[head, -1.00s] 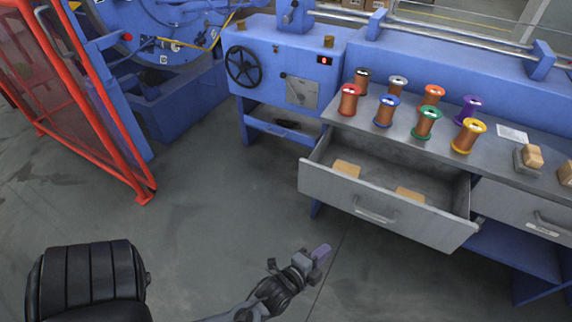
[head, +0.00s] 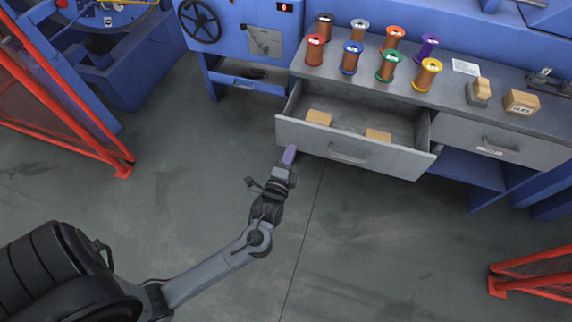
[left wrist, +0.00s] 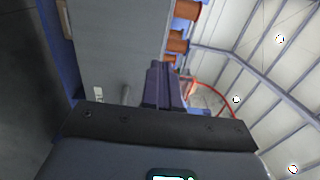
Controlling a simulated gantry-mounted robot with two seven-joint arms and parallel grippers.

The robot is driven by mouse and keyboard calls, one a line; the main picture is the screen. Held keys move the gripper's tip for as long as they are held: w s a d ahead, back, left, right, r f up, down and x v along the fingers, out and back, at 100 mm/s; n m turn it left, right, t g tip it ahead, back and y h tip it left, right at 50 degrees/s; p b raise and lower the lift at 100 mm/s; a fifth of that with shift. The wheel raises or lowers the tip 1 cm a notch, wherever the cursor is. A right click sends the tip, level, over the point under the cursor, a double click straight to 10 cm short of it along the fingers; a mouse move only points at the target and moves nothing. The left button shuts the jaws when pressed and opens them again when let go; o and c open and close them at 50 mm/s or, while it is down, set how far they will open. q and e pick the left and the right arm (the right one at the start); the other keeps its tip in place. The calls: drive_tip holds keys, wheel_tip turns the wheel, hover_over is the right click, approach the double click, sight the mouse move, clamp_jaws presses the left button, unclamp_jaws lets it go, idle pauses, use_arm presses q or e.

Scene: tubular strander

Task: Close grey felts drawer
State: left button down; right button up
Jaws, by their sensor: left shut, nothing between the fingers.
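The grey drawer (head: 395,162) under the bench top is pulled open, with two tan blocks (head: 318,117) inside. Its front carries a bar handle (head: 349,154). In the left wrist view the shut fingers (left wrist: 164,88) point along a grey panel (left wrist: 115,40), apparently the drawer front. My right gripper is not in view.
Several wire spools (head: 388,66) stand on the grey bench top (head: 452,95). A second, closed drawer (head: 500,142) sits to the right. A red mesh guard (head: 55,110) is at the left and another red frame (head: 530,275) at lower right. The floor in front is clear.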

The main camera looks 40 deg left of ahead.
sight(301, 125)
use_arm(q)
drive_tip(key=b+x, duration=0.3)
drive_tip(key=x, duration=0.4)
drive_tip(key=shift+f, duration=0.15)
drive_tip(key=shift+w+a+b, duration=0.3)
drive_tip(key=shift+w+b, duration=0.15)
drive_tip(key=shift+w, duration=0.2)
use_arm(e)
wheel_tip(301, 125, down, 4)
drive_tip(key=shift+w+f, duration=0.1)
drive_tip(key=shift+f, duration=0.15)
